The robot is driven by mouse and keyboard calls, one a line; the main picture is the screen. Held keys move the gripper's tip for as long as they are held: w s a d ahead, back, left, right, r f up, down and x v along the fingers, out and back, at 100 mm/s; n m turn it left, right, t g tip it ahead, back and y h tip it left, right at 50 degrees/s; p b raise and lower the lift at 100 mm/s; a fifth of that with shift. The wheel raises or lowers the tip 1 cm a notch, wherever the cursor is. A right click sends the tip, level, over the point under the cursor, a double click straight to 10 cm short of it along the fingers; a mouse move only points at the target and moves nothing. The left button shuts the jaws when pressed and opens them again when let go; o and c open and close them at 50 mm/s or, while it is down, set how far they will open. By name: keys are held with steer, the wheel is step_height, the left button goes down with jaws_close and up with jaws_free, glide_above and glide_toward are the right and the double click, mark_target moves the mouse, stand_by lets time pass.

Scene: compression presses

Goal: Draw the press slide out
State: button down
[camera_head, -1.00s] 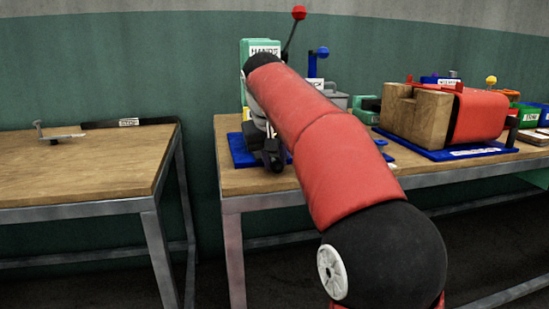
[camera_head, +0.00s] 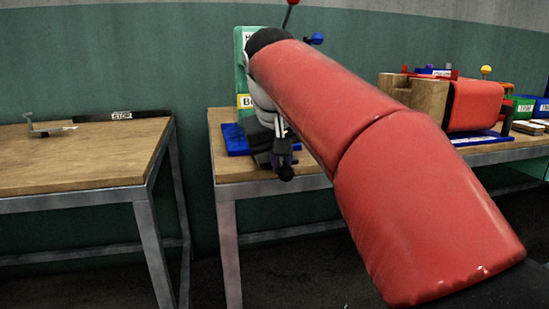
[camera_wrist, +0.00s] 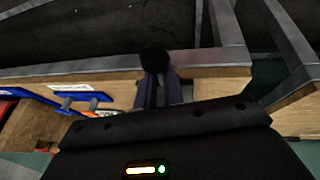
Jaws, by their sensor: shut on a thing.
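The green press (camera_head: 241,45) stands at the left end of the right-hand workbench, on a blue base (camera_head: 235,139). My arm hides most of it, and the slide itself cannot be made out. My gripper (camera_head: 285,165) is low in front of the press, close to the bench's front edge. In the wrist view my gripper (camera_wrist: 158,78) has its two dark fingers shut on a round black knob (camera_wrist: 155,58). The knob shows at the bench's edge; what it joins is hidden.
A second press with a wooden block (camera_head: 428,100) and red body (camera_head: 474,106) stands farther right on the workbench (camera_head: 218,165). A separate bench (camera_head: 80,165) at left holds a metal piece and a "STOP" bar (camera_head: 122,115). A floor gap lies between the benches.

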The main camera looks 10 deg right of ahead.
steer(key=shift+s+f, duration=0.15)
steer(key=shift+s, duration=0.05)
steer(key=c, duration=1.3)
jaws_free()
steer(key=shift+s, duration=0.1)
steer(key=shift+c, duration=0.2)
steer(key=p+v, duration=0.2)
steer(key=v, duration=0.6)
steer(key=s+f, duration=0.5)
steer(key=f, duration=0.4)
steer(key=s+d+f+y, duration=0.1)
steer(key=s+f, duration=0.5)
steer(key=f, duration=0.3)
steer(key=s+f+t+y, duration=0.1)
steer(key=s+f, duration=0.4)
steer(key=f, duration=0.4)
steer(key=shift+s+d+f, duration=0.35)
